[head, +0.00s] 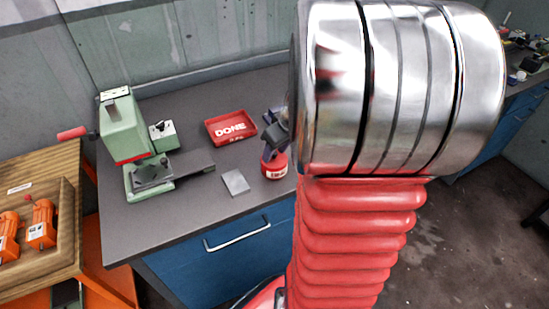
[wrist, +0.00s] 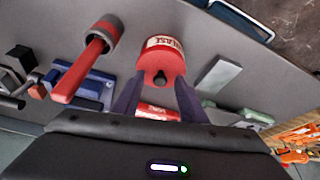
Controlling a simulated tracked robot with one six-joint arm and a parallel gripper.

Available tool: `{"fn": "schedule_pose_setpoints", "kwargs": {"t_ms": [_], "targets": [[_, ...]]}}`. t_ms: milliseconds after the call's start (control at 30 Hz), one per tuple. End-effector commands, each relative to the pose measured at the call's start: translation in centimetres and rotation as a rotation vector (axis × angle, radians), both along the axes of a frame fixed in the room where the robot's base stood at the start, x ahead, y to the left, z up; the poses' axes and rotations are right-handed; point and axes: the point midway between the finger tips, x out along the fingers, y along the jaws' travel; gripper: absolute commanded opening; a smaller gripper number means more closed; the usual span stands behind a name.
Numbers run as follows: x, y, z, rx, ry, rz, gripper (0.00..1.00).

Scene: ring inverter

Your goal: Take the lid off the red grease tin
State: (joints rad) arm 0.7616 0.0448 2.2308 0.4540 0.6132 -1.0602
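The red grease tin (head: 275,167) stands on the grey bench top near its front edge, with a white label. In the wrist view the tin (wrist: 163,50) shows its red lid with a dark knob (wrist: 160,78) in the middle, and the lid sits on the tin. My gripper (head: 274,131) is just above the tin in the head view. In the wrist view my gripper (wrist: 159,88) is open, with one dark finger on each side of the knob. I cannot tell whether the fingers touch the lid.
A red DONE tray (head: 231,128) lies behind the tin. A grey plate (head: 235,182) and a green press (head: 128,130) are to the left. A grey cup with a red-handled tool (wrist: 103,34) and a blue vise-like object (wrist: 88,83) stand beside the tin in the wrist view.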

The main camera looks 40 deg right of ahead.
Motion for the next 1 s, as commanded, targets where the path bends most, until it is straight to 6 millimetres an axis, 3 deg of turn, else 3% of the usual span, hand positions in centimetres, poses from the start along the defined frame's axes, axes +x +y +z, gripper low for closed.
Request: {"fn": "schedule_pose_setpoints", "kwargs": {"t_ms": [200, 733, 1000], "targets": [[0.0, -0.01, 0.01, 0.0, 0.0, 0.0, 0.37], [-0.01, -0.01, 0.02, 0.0, 0.0, 0.0, 0.0], [0.0, -0.01, 0.03, 0.0, 0.0, 0.0, 0.0]]}}
